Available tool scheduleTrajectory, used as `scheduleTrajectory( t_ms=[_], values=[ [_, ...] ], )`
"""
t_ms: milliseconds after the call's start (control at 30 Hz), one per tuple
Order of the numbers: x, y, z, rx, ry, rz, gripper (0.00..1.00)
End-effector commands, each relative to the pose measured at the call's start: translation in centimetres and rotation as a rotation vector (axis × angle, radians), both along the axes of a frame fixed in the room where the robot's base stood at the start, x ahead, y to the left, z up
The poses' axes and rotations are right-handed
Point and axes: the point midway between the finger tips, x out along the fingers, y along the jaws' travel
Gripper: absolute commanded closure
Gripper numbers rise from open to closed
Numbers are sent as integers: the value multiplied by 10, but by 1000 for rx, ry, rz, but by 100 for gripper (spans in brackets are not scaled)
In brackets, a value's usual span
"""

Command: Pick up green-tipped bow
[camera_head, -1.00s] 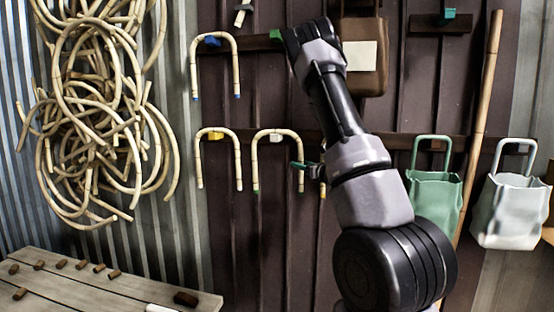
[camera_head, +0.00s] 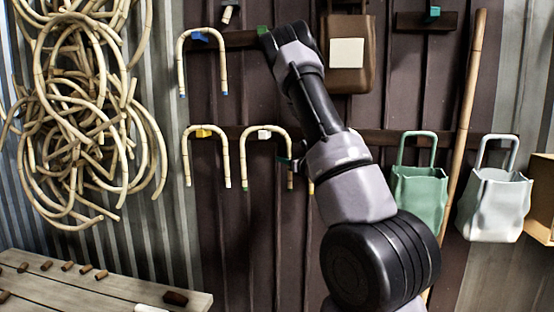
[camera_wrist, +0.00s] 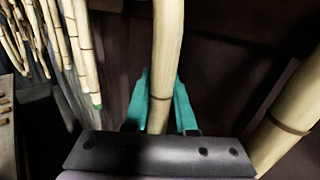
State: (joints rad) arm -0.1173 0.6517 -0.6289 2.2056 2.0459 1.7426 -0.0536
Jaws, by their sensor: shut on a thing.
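The green-tipped bow (camera_head: 247,150) is a pale rattan arch hanging over a white peg (camera_head: 265,134), with a green tip at the foot of its left leg. My gripper (camera_head: 286,162) is at its right leg, partly hidden by my arm. In the wrist view, the teal fingers of my gripper (camera_wrist: 160,108) are shut on a rattan leg of this bow (camera_wrist: 166,50). The green-tipped leg (camera_wrist: 83,60) hangs to the left, apart from the fingers.
A yellow-pegged bow (camera_head: 186,155) hangs to the left and a blue-pegged bow (camera_head: 181,65) above it. Another rattan leg (camera_wrist: 290,120) is close on the right. A green bag (camera_head: 420,200) and a white bag (camera_head: 495,205) hang farther right. A bench (camera_head: 80,292) stands lower left.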

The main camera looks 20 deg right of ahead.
Motion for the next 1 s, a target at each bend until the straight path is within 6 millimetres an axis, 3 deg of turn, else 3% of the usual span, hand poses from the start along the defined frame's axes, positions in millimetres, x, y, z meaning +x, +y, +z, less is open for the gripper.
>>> scheduleTrajectory(
  t_ms=[367,1000],
  values=[
    [-5,-2,37,1,-2,-3,100],
    [-143,-30,34,3,0,-6,100]
  ],
)
